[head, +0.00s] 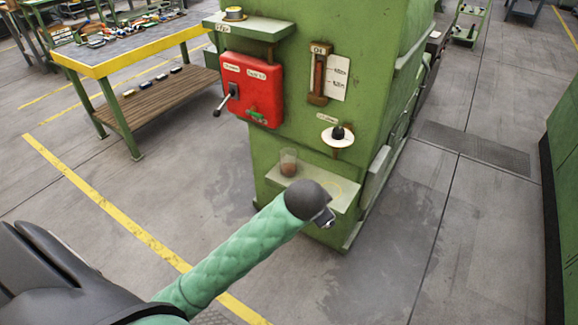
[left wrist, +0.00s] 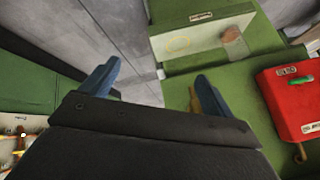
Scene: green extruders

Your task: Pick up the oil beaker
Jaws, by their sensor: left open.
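The oil beaker (head: 289,163) is a small clear glass with brown oil in its lower part. It stands on the left part of a green shelf (head: 345,196) low on the green machine. In the left wrist view the beaker (left wrist: 233,40) shows at the upper right, on the shelf (left wrist: 205,52). My left gripper (head: 325,218) is in front of the shelf, to the right of the beaker and apart from it. In the left wrist view its two blue fingers (left wrist: 155,85) are spread with nothing between them. My right gripper is not in view.
Above the shelf, the machine carries a red switch box (head: 252,88) with a lever, an oil gauge (head: 319,75) and a black knob on a white disc (head: 338,136). A yellow-edged workbench (head: 125,58) stands at the left.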

